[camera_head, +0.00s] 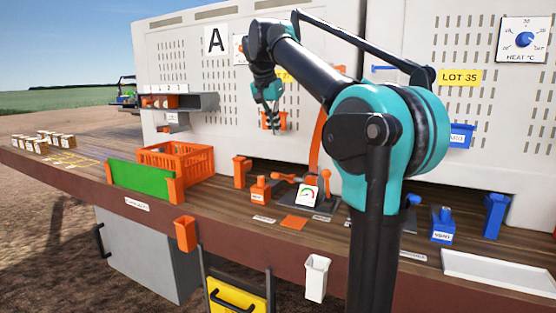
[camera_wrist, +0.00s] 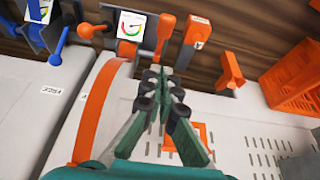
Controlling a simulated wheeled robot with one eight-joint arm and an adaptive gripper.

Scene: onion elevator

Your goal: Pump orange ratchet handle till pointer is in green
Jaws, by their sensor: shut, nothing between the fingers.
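The orange ratchet handle (camera_head: 284,177) sticks out to the left of the small gauge card (camera_head: 307,194) on the bench. In the wrist view the handle (camera_wrist: 165,30) stands just right of the gauge card (camera_wrist: 131,25). The card has a coloured arc with green, yellow and red; the pointer is too small to read surely. My gripper (camera_head: 270,119) is shut and empty, raised above and behind the handle in front of the grey panel. In the wrist view my gripper (camera_wrist: 166,78) points toward the handle's area, apart from it.
A short orange lever with a ball knob (camera_head: 327,174) is on the gauge's other side. A labelled orange block (camera_head: 260,190) and an orange post (camera_head: 241,172) stand left of the handle. An orange crate (camera_head: 178,162) is farther left. A curved orange strip (camera_head: 317,142) rises behind.

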